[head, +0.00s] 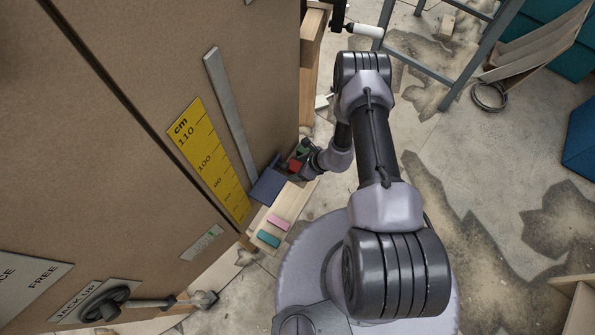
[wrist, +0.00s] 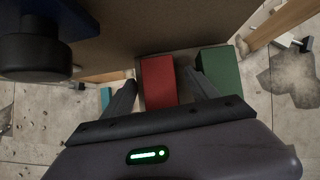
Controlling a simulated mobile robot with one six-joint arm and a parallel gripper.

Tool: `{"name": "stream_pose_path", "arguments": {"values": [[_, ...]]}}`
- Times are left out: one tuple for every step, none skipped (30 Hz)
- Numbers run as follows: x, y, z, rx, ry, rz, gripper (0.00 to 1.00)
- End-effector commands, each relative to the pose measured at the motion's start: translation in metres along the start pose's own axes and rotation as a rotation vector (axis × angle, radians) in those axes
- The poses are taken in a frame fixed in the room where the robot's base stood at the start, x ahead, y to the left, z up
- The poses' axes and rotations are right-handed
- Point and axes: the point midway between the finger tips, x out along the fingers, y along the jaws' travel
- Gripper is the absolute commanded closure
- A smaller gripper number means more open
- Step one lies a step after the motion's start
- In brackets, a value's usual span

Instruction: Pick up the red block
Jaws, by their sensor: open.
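The red block (wrist: 158,82) shows in the wrist view between the two fingers of my gripper (wrist: 162,88). The fingers are open, one on each side of the block; whether they touch it cannot be told. In the head view the red block (head: 295,165) is small and sits beside the brown panel, partly hidden by my gripper (head: 303,160). A green block (wrist: 219,72) stands just right of the right finger in the wrist view.
A pale wooden ledge (head: 262,222) bears a pink block (head: 279,222) and a teal block (head: 268,239). The tall brown panel (head: 150,90) with a yellow ruler (head: 209,160) closes off the left side.

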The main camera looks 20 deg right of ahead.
Motion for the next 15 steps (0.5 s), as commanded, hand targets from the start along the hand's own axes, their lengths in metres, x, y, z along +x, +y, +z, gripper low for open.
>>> {"name": "stream_pose_path", "arguments": {"values": [[0.003, 0.0, -0.0004, 0.0, 0.0, 0.0, 0.32], [0.0021, -0.0001, 0.0001, 0.0, 0.0, 0.0, 0.32], [0.0012, -0.0002, 0.0005, 0.0, 0.0, 0.0, 0.32], [0.0009, -0.0002, 0.0007, 0.0, 0.0, 0.0, 0.32], [0.0007, -0.0002, 0.0007, 0.0, 0.0, 0.0, 0.32], [0.0006, -0.0002, 0.0007, 0.0, 0.0, 0.0, 0.38], [0.0005, -0.0002, 0.0008, 0.0, 0.0, 0.0, 0.43], [0.0005, -0.0002, 0.0008, 0.0, 0.0, 0.0, 0.49], [0.0004, -0.0002, 0.0008, 0.0, 0.0, 0.0, 0.57], [0.0004, -0.0002, 0.0007, 0.0, 0.0, 0.0, 0.63], [0.0004, -0.0002, 0.0007, 0.0, 0.0, 0.0, 0.69], [0.0004, -0.0002, 0.0007, -0.001, 0.0, 0.0, 0.77], [0.0004, -0.0002, 0.0007, -0.001, 0.0, 0.0, 0.83], [0.0004, -0.0002, 0.0007, -0.001, 0.0, 0.0, 0.89], [0.0004, -0.0002, 0.0007, -0.001, 0.0, 0.0, 0.96]]}}
